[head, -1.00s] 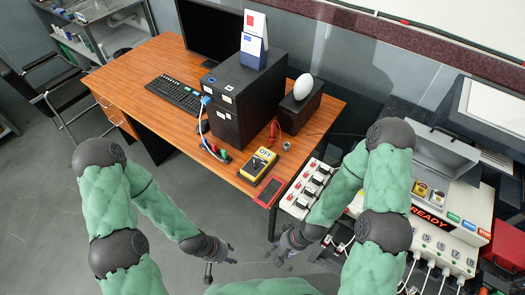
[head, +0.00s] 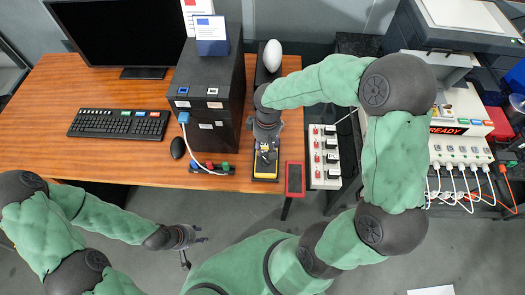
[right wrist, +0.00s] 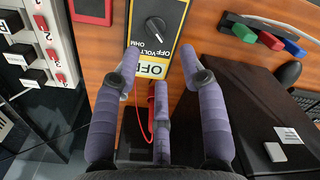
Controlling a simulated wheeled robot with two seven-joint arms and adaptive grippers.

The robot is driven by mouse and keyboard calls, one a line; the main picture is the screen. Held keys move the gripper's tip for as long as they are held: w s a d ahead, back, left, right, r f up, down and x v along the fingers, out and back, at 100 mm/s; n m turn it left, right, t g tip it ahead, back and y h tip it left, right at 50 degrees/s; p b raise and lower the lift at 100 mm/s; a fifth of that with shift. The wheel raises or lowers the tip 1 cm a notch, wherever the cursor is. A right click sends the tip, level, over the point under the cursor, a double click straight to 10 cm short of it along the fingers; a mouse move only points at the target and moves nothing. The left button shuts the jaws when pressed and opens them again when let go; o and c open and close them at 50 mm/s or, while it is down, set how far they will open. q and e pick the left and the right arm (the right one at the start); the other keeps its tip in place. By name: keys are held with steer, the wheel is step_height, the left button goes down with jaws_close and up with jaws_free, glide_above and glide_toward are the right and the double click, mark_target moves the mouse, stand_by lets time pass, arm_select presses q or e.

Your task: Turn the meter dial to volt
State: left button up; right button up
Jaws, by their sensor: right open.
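The yellow and black meter lies on the wooden desk near its front edge, in the head view (head: 266,172) partly under my right gripper (head: 266,150). In the right wrist view the meter (right wrist: 175,40) shows a dark round dial (right wrist: 155,28) with the words OFF, VOLT and OHM beside it. Its white display (right wrist: 152,70) reads OFF. A pale mark on the dial points towards the labels. My right gripper (right wrist: 160,70) is open and empty, with fingers spread around the display end of the meter; contact cannot be told. My left gripper (head: 194,246) is open and empty in front of the desk.
A red-framed device (head: 295,178) and a white switch strip (head: 325,155) lie right of the meter. A white egg-shaped object (head: 273,55) stands behind. A red cable (right wrist: 147,120) runs below the gripper.

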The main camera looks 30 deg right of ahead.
mark_target(266, 161)
steer(key=f+b, duration=0.1)
steer(key=f, duration=0.2)
steer(key=f+b, duration=0.1)
steer(key=f, duration=0.2)
steer(key=d+f+b, duration=0.1)
steer(key=f, duration=0.3)
steer(key=shift+w+b, duration=0.2)
steer(key=shift+b, duration=0.2)
steer(key=shift+r, duration=0.1)
jaws_close()
